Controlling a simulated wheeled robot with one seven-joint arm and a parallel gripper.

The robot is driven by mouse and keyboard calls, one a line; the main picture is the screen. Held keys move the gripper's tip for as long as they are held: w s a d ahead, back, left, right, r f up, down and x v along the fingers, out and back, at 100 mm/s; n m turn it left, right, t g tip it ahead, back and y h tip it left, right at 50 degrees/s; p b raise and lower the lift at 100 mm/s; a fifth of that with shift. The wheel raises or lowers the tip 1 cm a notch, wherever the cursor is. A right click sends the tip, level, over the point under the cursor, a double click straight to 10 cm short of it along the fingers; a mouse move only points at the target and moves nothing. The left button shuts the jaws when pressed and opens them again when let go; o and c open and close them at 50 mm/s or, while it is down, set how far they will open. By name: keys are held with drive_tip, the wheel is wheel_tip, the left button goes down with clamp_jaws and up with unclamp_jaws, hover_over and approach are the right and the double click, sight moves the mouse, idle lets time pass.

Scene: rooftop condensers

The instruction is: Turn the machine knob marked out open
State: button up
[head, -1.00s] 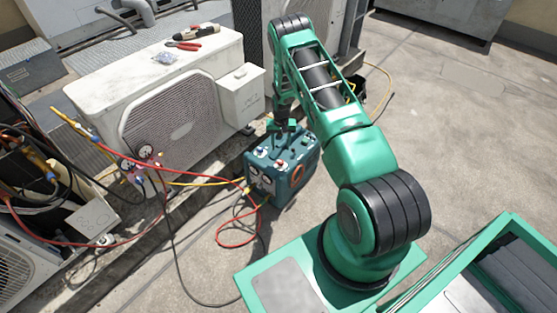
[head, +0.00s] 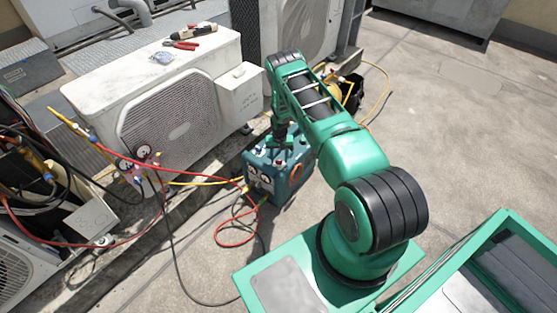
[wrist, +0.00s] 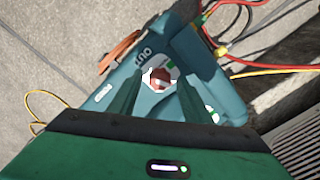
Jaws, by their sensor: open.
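The teal machine (head: 283,188) stands on the concrete in front of a white condenser, with gauges on its front. In the wrist view the machine (wrist: 208,60) shows upside-down "OUT" lettering. A reddish knob (wrist: 158,80) on a pale plate lies just below that lettering. My gripper (wrist: 159,84) is open, with one finger on each side of the knob; I cannot tell whether they touch it. In the head view my gripper (head: 281,141) is low over the machine's top, and my arm hides part of it.
Red and yellow hoses (head: 235,232) run from the machine to a gauge manifold (head: 135,163) on the left. Pliers (head: 181,45) and a small plastic bag lie on the white condenser (head: 90,90). Open concrete lies to the right.

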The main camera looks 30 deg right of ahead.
drive_tip(key=c, duration=1)
drive_tip(key=shift+c, duration=0.2)
drive_tip(key=shift+n, duration=0.4)
drive_tip(key=n, duration=0.2)
drive_tip(key=shift+n, duration=0.3)
drive_tip(key=n, duration=0.3)
drive_tip(key=shift+n, duration=0.4)
drive_tip(key=n, duration=0.5)
drive_tip(key=shift+w, duration=0.1)
drive_tip(key=shift+n, duration=0.3)
